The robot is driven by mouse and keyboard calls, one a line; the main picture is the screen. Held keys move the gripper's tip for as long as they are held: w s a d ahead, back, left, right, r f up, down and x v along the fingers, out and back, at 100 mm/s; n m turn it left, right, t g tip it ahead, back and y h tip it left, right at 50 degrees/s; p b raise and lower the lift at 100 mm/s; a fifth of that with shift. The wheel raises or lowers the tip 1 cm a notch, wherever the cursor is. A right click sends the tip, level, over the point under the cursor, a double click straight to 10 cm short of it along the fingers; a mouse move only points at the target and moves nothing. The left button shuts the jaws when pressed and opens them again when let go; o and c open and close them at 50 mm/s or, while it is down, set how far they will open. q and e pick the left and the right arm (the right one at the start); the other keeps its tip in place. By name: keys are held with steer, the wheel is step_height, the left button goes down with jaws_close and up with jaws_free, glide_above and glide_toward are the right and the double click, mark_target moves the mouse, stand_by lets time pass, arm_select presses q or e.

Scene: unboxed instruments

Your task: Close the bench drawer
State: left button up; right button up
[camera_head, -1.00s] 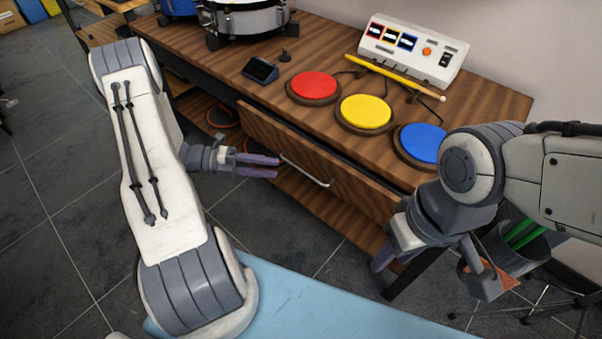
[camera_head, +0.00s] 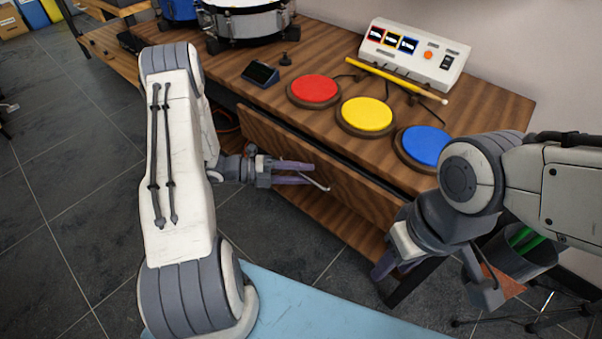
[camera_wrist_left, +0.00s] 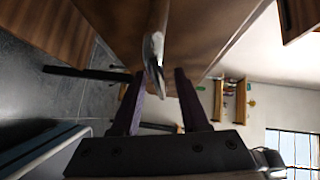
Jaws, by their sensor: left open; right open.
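The bench drawer (camera_head: 345,190) stands partly open, with a dark gap between its wooden front and the bench top. My left gripper (camera_head: 304,173) is open at the drawer's metal handle (camera_head: 319,184), and its fingers hide much of the handle. In the left wrist view the handle (camera_wrist_left: 154,55) runs down between the two spread fingertips of my left gripper (camera_wrist_left: 160,78), with the drawer front (camera_wrist_left: 195,35) close behind. I cannot tell whether the fingers touch the handle. My right gripper (camera_head: 430,277) is open and empty, near the bench's front right leg.
The bench top (camera_head: 225,65) carries red (camera_head: 315,89), yellow (camera_head: 366,114) and blue (camera_head: 425,143) pads, a white control box (camera_head: 415,55), a drumstick (camera_head: 395,77), a small dark device (camera_head: 260,73) and a drum (camera_head: 245,20). A dark bin (camera_head: 520,252) stands at the right.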

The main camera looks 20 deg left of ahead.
arm_select(q)
jaws_close()
stand_by(1.4)
